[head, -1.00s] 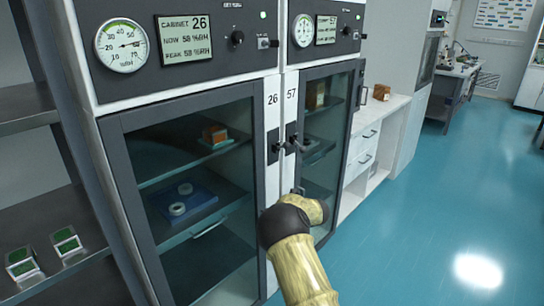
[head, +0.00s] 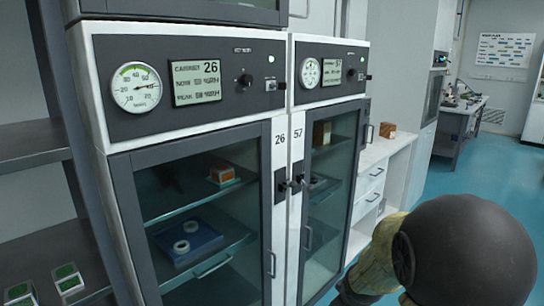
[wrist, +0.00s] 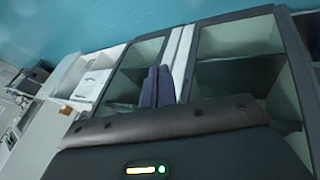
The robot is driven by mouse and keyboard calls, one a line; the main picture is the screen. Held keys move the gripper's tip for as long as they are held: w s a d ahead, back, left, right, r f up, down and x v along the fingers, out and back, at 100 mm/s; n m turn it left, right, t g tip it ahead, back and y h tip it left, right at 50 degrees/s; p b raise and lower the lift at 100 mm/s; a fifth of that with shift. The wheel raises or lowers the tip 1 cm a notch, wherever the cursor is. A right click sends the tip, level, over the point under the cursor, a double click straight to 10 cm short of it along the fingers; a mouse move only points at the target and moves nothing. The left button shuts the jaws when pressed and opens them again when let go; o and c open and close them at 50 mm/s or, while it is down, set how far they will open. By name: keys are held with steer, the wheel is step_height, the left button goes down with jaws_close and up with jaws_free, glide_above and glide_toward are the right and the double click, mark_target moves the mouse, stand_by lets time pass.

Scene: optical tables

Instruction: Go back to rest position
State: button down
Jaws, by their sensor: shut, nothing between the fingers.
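My gripper (wrist: 158,87) shows in the wrist view as two dark fingers side by side, shut and empty, pointing toward the cabinet fronts. In the head view the fingers do not show; my arm, with a large dark rounded joint and tan sleeve, fills the lower right. Cabinet 26 (head: 122,195) stands left of centre and cabinet 57 (head: 361,135) is beside it on the right. Both glass doors look closed.
Behind cabinet 26's glass are an orange-and-white block (head: 222,176) and a blue tray (head: 205,243) with two white rings. A white counter (head: 378,152) with a brown box (head: 387,130) adjoins cabinet 57. A shelf (head: 30,160) stands left. Blue floor (head: 490,178) is open at right.

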steer(key=s+a+m+g+y, duration=0.15)
steer(key=s+m, duration=0.25)
steer(key=s, duration=0.4)
steer(key=s+a+m+g+h, duration=0.1)
steer(key=s+a+m+g, duration=0.15)
steer(key=s, duration=0.45)
step_height(320, 180, up, 15)
steer(key=p, duration=1.5)
steer(key=shift+w+d+f+t, duration=0.15)
steer(key=shift+w+d+t, duration=0.1)
steer(key=shift+w+t, duration=0.05)
steer(key=shift+m+y, duration=0.25)
steer(key=shift+s, duration=0.15)
